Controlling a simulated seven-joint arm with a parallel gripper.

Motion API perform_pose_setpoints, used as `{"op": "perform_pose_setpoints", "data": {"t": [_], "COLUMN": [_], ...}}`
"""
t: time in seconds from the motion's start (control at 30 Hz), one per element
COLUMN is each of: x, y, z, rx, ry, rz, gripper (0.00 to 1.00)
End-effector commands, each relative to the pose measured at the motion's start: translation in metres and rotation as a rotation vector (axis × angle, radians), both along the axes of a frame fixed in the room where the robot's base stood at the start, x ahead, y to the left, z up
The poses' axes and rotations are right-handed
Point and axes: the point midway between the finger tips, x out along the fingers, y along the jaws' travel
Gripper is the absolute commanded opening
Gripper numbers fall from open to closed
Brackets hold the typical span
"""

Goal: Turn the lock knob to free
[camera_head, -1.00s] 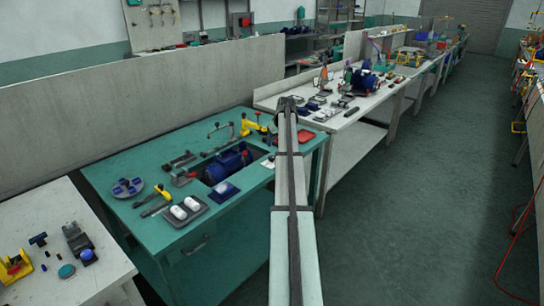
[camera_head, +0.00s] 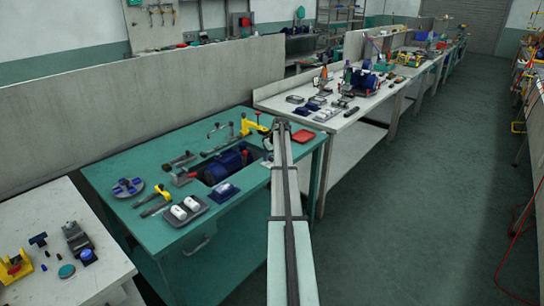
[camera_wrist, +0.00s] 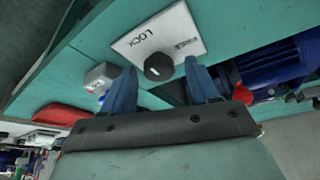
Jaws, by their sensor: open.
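In the wrist view, the lock knob (camera_wrist: 158,67) is a round black knob with a white mark. It sits on a white plate (camera_wrist: 150,35) printed LOCK and FREE, whose letters appear rotated. Exactly which word the mark points to is hard to tell. My gripper (camera_wrist: 160,65) is open, with one blue finger to each side of the knob in the picture. Whether the fingers touch it or are still above it cannot be told. In the head view, my gripper (camera_head: 268,146) is low over the right part of the green bench, and my arm hides the knob.
A blue pump motor (camera_head: 228,163) sits in the bench opening, left of my gripper. A yellow part (camera_head: 252,125) stands behind. A red tray (camera_head: 303,136) lies to the right. In the wrist view, a small grey box (camera_wrist: 101,76) is close to the left finger.

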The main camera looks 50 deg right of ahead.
Motion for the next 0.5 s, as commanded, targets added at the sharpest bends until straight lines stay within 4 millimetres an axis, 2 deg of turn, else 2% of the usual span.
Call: {"op": "perform_pose_setpoints", "data": {"t": [0.13,0.5], "x": [0.0,-0.0001], "y": [0.0001,0.0002], "z": [0.0001,0.0001], "rx": [0.0,0.001], "ry": [0.0,0.0], "rz": [0.0,0.0], "gripper": [0.58,0.22]}}
